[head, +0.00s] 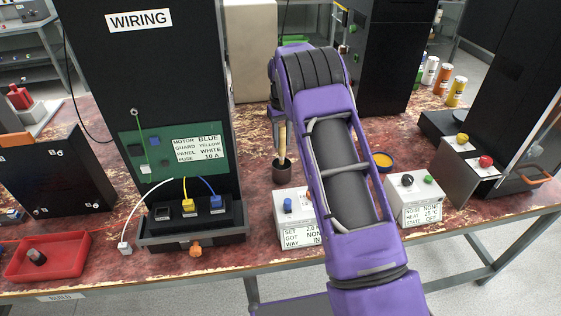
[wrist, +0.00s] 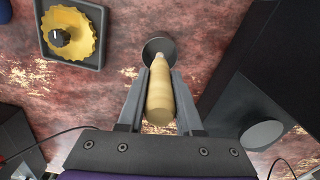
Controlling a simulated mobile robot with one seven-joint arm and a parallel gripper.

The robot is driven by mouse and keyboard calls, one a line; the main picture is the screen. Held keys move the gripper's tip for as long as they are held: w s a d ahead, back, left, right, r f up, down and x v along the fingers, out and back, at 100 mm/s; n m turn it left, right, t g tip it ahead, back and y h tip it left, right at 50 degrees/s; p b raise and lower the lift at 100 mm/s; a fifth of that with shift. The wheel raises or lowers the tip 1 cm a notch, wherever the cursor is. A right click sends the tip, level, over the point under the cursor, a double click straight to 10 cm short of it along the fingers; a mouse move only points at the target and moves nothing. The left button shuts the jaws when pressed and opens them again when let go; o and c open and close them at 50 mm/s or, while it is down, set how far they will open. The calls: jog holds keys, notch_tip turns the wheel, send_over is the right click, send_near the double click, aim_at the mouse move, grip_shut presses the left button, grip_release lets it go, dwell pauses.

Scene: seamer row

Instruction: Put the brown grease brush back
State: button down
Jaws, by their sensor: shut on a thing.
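My gripper (wrist: 160,85) is shut on the tan wooden handle of the grease brush (wrist: 160,97), with one finger on each side. In the head view the brush (head: 282,140) hangs upright below my gripper, which is mostly hidden behind my purple arm. The brush's lower end meets a small dark round cup (head: 282,171) on the bench; the cup also shows in the wrist view (wrist: 151,44). The bristles are hidden, and I cannot tell how deep they sit in the cup.
A round yellow-topped dish (head: 382,160) is right of my arm. Labelled white control boxes (head: 301,233) (head: 415,208) stand near the bench's front edge. The tall black WIRING panel (head: 150,80) is to the left. A red tray (head: 46,258) lies at the front left.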

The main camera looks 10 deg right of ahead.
aim_at(282, 126)
jog(key=shift+f, duration=3)
jog(key=shift+f, duration=0.15)
jog(key=c, duration=0.6)
grip_release()
notch_tip(282, 126, up, 12)
jog(key=shift+r, duration=0.2)
